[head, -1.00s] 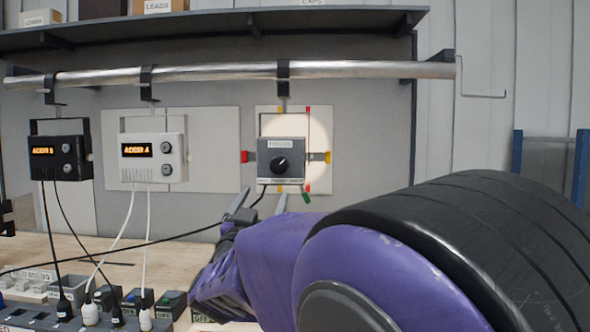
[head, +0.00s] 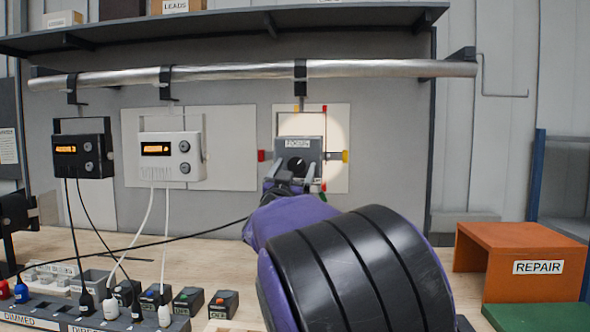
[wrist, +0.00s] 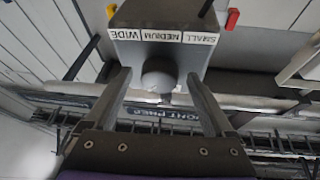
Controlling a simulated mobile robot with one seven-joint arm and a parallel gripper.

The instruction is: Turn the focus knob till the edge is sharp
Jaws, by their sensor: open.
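The focus unit (head: 312,149) is a grey box labelled FOCUS, hung from the pipe in front of a pale panel. Its dark round knob (head: 297,166) is on the front face, partly hidden by my gripper in the head view. A round patch of light (head: 340,130) falls on the panel behind, and the box covers much of it. My gripper (head: 291,181) is open just in front of the box. In the wrist view the knob (wrist: 159,77) sits between the two open fingers, with a gap on each side. A strip reading SMALL, MEDIUM, WIDE (wrist: 162,36) shows on the box.
A black unit (head: 82,155) and a white unit (head: 170,157) hang to the left, with cables down to a power strip (head: 75,318). Coloured tabs stick out around the focus box. An orange REPAIR stand (head: 500,245) is at right. The pipe (head: 240,75) runs above.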

